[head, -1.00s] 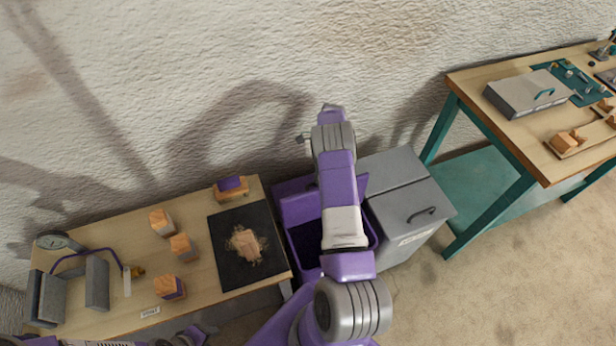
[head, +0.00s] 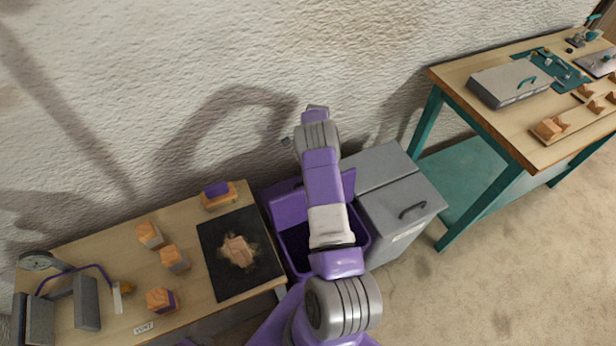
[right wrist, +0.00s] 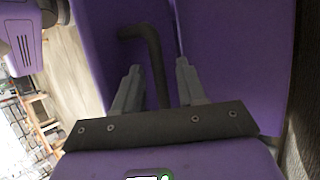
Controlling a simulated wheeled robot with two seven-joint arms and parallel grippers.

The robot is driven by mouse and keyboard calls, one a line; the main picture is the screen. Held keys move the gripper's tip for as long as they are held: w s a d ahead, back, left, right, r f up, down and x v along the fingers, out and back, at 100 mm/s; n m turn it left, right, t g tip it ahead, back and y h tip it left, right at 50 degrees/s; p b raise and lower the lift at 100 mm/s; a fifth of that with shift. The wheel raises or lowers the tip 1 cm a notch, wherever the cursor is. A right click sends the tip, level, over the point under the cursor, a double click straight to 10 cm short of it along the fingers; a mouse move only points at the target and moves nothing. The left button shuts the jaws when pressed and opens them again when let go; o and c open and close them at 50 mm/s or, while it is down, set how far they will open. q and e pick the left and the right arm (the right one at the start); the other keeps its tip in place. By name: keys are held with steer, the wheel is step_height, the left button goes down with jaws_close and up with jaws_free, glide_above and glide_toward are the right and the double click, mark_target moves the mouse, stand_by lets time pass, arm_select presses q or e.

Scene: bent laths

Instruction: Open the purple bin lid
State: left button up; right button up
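The purple bin (head: 297,252) stands between the workbench and a grey bin in the head view, with its dark inside showing. Its purple lid (head: 287,208) stands raised at the back, toward the wall; my right arm covers its middle. In the right wrist view, the lid's purple surface (right wrist: 235,45) fills much of the picture, with a dark bent handle (right wrist: 155,55) on it. My right gripper (right wrist: 158,70) has its fingers apart, with the handle between them and no clear contact. The head view hides this gripper. My left gripper is not clearly visible.
The grey bin (head: 385,175) has a closed lid with a dark handle. The left workbench (head: 100,250) holds wooden blocks, a black mat (head: 215,280) and a clamp-like frame. A teal-legged table (head: 520,140) stands at right. The floor in front of it is clear.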

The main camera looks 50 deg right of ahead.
steer(key=shift+w+r, duration=0.1)
steer(key=v, duration=0.7)
steer(key=shift+d+r, duration=0.15)
steer(key=shift+r, duration=0.05)
steer(key=shift+r, duration=0.1)
stand_by(0.6)
